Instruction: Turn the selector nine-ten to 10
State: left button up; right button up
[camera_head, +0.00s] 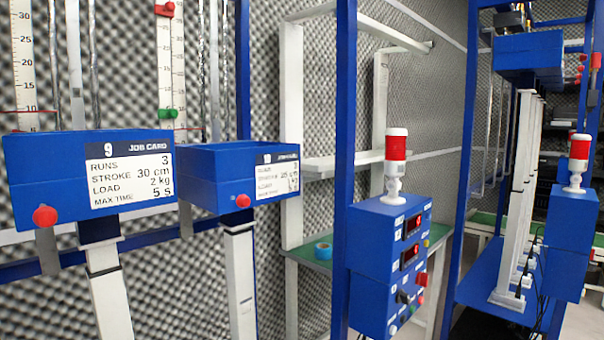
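A blue control box (372,238) stands right of the middle on a blue post, its front face turned to the right and seen at a steep angle. It carries two dark displays with red digits, the upper display (412,225) and the lower display (408,256). Below them is a small dark knob (402,297), which may be the selector nine-ten; its pointing direction and labels are too small to read. A red button (421,279) and a few small buttons sit around it. Neither of my grippers is in view.
A red-and-white beacon (396,160) tops the box. Left stand a blue bin (45,165) with job card 9 (131,173) and a second blue bin (215,195), each with a red knob. A similar blue box (568,235) stands far right. A blue post (344,120) rises beside the control box.

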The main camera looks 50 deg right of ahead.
aim_at(403, 297)
jog(key=z, duration=2)
jog(key=k, duration=0.65)
jog(key=z, duration=0.4)
jog(key=i, duration=1.6)
jog(key=u, duration=1.05)
